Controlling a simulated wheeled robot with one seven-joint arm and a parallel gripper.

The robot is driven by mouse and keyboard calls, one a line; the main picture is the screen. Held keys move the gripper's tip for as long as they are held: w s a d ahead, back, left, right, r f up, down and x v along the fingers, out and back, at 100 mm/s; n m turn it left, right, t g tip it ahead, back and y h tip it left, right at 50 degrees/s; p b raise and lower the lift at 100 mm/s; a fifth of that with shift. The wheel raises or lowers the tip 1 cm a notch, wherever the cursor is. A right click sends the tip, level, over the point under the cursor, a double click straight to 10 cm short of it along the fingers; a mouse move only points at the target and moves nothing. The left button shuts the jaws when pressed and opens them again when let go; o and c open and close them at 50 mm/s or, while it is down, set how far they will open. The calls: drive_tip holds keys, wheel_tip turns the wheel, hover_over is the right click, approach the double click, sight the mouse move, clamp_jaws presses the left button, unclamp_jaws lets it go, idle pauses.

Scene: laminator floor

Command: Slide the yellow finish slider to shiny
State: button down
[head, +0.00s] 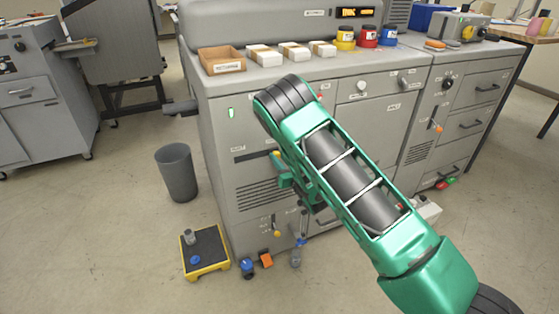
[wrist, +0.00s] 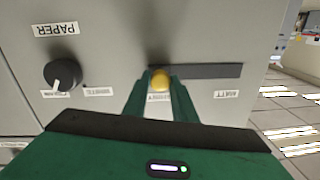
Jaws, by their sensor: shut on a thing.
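The yellow finish slider (wrist: 160,79) is a small rounded knob on the grey machine front. It sits at the left end of a dark horizontal slot (wrist: 205,71) in the wrist view, which shows the panel upside down. A MATT label (wrist: 227,94) is below the slot's other end. A label just below the knob is partly hidden by my fingers. My gripper (wrist: 160,88) is shut on the knob, with one green finger on each side. In the head view, my gripper (head: 279,168) is at the slot's right end, partly hidden by my arm.
In the wrist view, a black dial (wrist: 63,74) marked PAPER is left of the slider. In the head view, a grey bin (head: 177,172) and a yellow-edged platform (head: 205,252) stand on the floor left of the machine. Small objects lie near its base.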

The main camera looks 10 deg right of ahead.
drive_tip(key=c, duration=1.5)
unclamp_jaws()
drive_tip(key=shift+d+f, duration=0.15)
drive_tip(key=shift+d, duration=0.35)
drive_tip(key=shift+o, duration=0.2)
drive_tip(key=shift+a, duration=0.15)
drive_tip(key=v, duration=1)
drive_tip(key=shift+s, duration=0.3)
